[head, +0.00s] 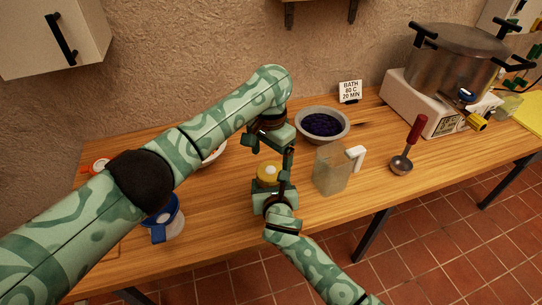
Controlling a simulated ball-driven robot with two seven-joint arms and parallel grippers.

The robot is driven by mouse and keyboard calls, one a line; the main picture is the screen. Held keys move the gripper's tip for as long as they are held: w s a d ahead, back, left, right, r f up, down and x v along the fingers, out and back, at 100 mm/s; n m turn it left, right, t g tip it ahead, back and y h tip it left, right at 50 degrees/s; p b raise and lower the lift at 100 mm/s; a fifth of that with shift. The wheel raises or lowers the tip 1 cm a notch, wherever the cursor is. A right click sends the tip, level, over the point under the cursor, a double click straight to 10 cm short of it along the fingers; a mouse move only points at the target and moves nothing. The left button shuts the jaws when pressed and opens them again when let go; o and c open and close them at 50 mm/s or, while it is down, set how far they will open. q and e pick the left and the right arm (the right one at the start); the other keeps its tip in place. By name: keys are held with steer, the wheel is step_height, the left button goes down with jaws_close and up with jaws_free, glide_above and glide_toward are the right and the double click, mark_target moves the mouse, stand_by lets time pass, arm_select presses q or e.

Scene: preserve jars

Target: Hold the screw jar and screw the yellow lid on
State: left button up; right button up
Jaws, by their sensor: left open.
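The yellow lid (268,173) shows as a round yellow disc, level, between my two grippers. The screw jar's body is mostly hidden by my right gripper, so I cannot tell how the lid sits on it. My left gripper (270,150) is open and points down from above, just over the lid. My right gripper (273,188) comes in from the front, low at the table beside the lid. Its fingers are partly hidden, and I cannot tell whether they are shut on the jar.
A clear pitcher (330,170) with a white handle stands close on the right. A grey bowl of dark berries (322,125) is behind. A red-handled ladle (403,160) and a steel pot (455,60) are farther right. A blue-topped jar (163,225) stands front left.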

mark_target(271, 170)
arm_select(q)
step_height(271, 170, up, 3)
steer(key=shift+d+f+n, duration=0.1)
steer(key=shift+f+n, duration=0.1)
steer(key=shift+n, duration=1)
arm_select(e)
steer(key=shift+r, duration=0.1)
arm_select(q)
steer(key=shift+r+n, duration=0.45)
steer(key=shift+n, duration=0.05)
steer(key=shift+f, duration=4.05)
